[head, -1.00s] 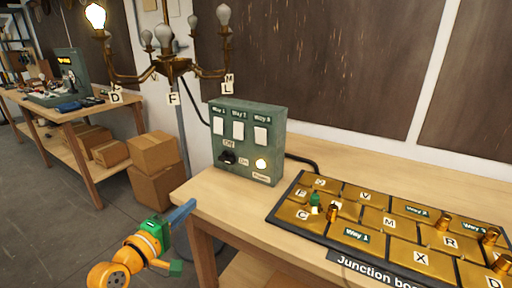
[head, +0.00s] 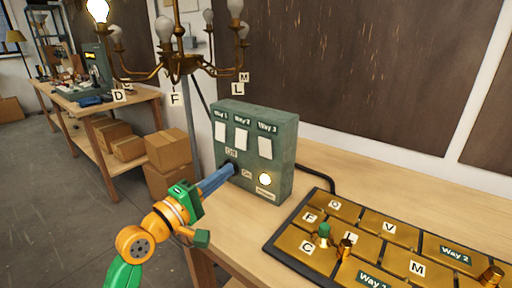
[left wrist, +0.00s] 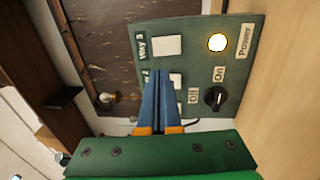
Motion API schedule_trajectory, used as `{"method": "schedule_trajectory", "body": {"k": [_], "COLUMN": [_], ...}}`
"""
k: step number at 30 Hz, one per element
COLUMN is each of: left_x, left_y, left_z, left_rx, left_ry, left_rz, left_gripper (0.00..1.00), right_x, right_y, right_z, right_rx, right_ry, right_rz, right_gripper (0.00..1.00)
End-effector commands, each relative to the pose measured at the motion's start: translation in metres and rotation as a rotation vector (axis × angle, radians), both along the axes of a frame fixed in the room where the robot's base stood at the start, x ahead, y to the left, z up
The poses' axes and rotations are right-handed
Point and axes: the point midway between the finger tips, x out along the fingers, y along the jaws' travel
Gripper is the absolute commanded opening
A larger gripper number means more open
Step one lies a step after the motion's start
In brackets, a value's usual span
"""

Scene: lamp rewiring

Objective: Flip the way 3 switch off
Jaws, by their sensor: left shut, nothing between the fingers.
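The green switch box (head: 283,155) stands at the table's left end, with three white rocker switches labelled Way 1, Way 2 and Way 3. The Way 3 switch (head: 265,147) is rightmost, and it shows clear of the fingers in the left wrist view (left wrist: 166,46). How it is tipped is too small to tell. My left gripper (head: 230,171) is shut and empty, its blue fingers at the box's lower left front, below the switches. Contact is unclear. In the left wrist view its fingers (left wrist: 158,76) partly cover the Way 2 switch (left wrist: 176,80). My right gripper is out of view.
The black Off/On knob (left wrist: 215,97) sits beside the fingers; the power light (head: 264,179) glows. A brass lamp (head: 180,66) hangs behind, its left bulb lit. The junction board (head: 325,265) lies right of the box. Bare tabletop (head: 240,225) lies in front.

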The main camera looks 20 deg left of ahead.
Motion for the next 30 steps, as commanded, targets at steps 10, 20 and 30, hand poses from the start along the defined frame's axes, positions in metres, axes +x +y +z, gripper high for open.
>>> {"method": "schedule_trajectory", "body": {"k": [10, 20, 30], "left_x": [0.071, 0.107, 0.109], "left_y": [-0.026, -0.039, -0.04], "left_z": [0.012, 0.015, 0.015], "left_rx": [-0.001, 0.001, 0.001], "left_ry": [-0.001, -0.001, 0.001], "left_rz": [-0.001, 0.0, 0.0], "left_gripper": [0.0, 0.0, 0.0], "right_x": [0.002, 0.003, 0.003], "right_y": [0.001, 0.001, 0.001], "right_z": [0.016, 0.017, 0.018], "right_rx": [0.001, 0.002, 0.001], "right_ry": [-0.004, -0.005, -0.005], "right_rz": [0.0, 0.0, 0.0], "right_gripper": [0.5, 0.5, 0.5]}}
